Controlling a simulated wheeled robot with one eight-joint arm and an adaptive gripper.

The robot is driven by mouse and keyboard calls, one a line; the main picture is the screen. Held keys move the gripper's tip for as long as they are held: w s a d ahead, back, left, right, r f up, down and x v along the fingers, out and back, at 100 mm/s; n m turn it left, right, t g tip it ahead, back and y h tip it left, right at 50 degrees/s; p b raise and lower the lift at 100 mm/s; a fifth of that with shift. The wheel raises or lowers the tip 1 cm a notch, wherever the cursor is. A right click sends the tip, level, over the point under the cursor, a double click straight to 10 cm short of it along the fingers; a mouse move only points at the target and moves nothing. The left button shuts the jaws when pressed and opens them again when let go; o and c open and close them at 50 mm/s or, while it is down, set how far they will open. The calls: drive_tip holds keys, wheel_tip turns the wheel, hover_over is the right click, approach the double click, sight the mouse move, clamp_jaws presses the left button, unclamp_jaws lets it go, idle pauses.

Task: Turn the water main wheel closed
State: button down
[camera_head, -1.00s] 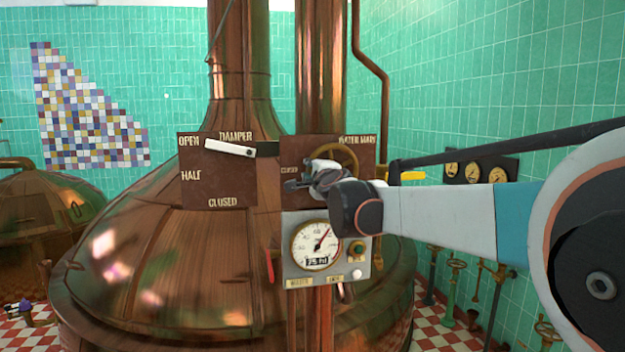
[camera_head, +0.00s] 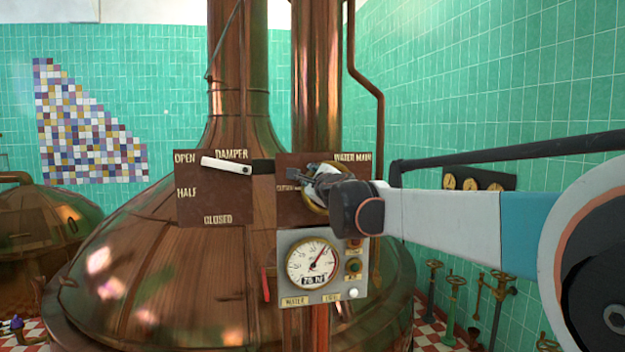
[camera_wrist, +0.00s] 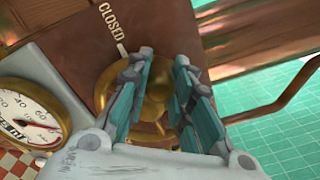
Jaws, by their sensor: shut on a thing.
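The brass water main wheel (camera_head: 314,208) is on a brown panel (camera_head: 284,206) marked WATER MAIN, mostly hidden by my gripper in the head view. In the wrist view, the wheel's hub (camera_wrist: 152,92) and part of its round rim show between and beside the fingers. The CLOSED label (camera_wrist: 112,24) with a pale tick stands just above the wheel there. My gripper (camera_head: 310,172) is at the wheel, its two teal-padded fingers (camera_wrist: 164,60) on either side of the hub, shut on the wheel. The exact finger contact is hard to see.
A gauge box (camera_head: 285,250) with a round dial (camera_head: 313,263) and buttons sits just below the wheel. Left is the damper panel (camera_head: 214,205) with a white-ended lever (camera_head: 224,165). A large copper kettle (camera_head: 130,285) stands behind. Tiled wall lies right.

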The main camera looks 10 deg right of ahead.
drive_tip(key=c, duration=1.4)
unclamp_jaws()
drive_tip(key=shift+d, duration=0.1)
